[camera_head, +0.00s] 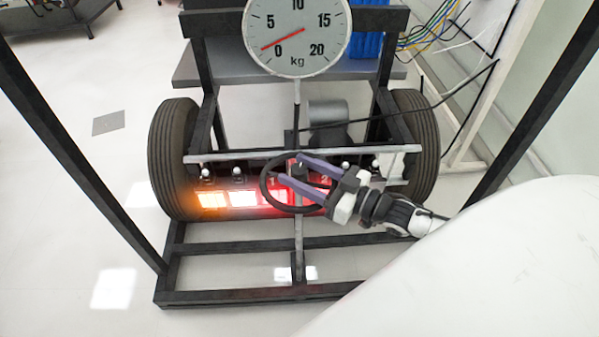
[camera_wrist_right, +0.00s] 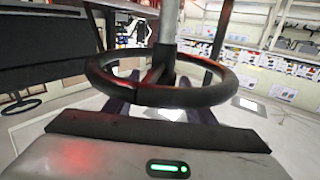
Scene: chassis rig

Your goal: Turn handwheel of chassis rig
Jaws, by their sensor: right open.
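The handwheel (camera_head: 263,192) is a dark ring on the chassis rig (camera_head: 225,294), low in the middle of the head view. My right gripper (camera_head: 285,164) comes in from the right, its two purple fingers spread apart across the handwheel. The right wrist view shows the handwheel (camera_wrist_right: 165,97) close ahead, with its spokes and grey shaft. The fingers there are partly hidden behind the rim. I cannot tell whether they touch it. My left gripper is not in view.
A round kg dial (camera_head: 297,25) stands above the wheel, its red needle near 0. Black tyres flank the rig, the left one (camera_head: 173,150) and the right one (camera_head: 418,140). Glowing panels (camera_head: 243,199) sit left of the wheel. Dark frame posts rise at both sides.

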